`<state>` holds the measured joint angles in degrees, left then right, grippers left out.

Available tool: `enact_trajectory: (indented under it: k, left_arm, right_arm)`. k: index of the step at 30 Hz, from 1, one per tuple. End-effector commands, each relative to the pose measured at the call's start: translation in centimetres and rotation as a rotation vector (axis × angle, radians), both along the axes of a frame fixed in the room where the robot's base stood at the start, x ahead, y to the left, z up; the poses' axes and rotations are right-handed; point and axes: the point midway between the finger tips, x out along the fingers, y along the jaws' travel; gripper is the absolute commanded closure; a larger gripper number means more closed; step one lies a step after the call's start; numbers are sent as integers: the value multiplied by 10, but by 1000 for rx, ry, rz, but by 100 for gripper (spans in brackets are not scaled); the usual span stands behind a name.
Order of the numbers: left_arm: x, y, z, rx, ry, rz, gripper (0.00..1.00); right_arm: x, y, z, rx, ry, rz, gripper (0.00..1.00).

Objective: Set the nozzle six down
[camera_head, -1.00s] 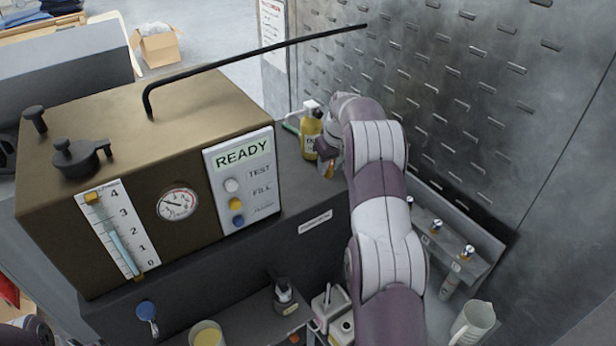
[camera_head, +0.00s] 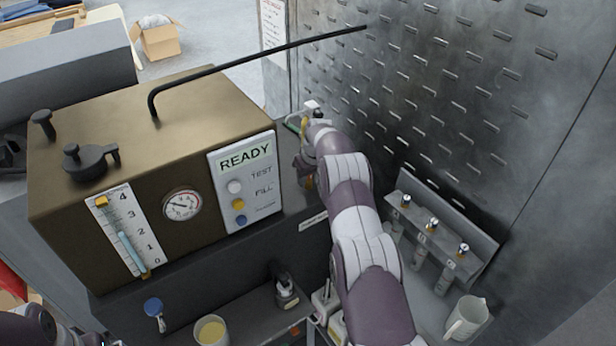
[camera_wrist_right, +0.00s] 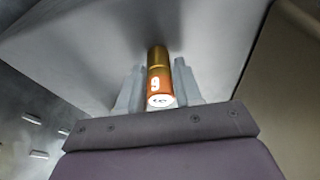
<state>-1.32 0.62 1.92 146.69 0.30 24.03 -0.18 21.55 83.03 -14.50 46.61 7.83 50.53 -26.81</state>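In the right wrist view, nozzle six (camera_wrist_right: 159,80) is a brass cylinder with an orange band and a white end. Its figure reads like a 9 from this side. The fingers of my right gripper (camera_wrist_right: 159,88) stand close on both sides of it, shut on it. My left gripper is out of view; only part of the left arm shows at the lower left.
The brown machine (camera_head: 120,130) with its READY panel (camera_head: 247,190) is left of my right arm. A rack (camera_head: 470,220) with several brass-topped pieces stands on the right, by a pale jug (camera_head: 467,318). A slotted wall (camera_head: 440,80) closes the back right.

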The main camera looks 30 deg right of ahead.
Motion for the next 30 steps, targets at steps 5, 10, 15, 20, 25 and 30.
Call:
enact_trajectory:
  k: [5, 10, 15, 20, 25, 30]
  left_arm:
    - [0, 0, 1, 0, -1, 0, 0]
    - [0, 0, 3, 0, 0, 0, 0]
    - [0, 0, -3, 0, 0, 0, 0]
    - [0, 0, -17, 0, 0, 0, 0]
    - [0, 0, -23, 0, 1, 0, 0]
    - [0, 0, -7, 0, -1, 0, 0]
  right_arm:
    - [0, 0, 0, 0, 0, 0, 48]
    - [0, 0, 3, 0, 0, 0, 48]
    - [-4, -1, 20, -1, -3, 0, 48]
    - [-14, -1, 54, -1, -4, 1, 48]
    - [-26, -1, 96, 0, -2, 1, 48]
    - [-32, -1, 118, 1, 1, 1, 48]
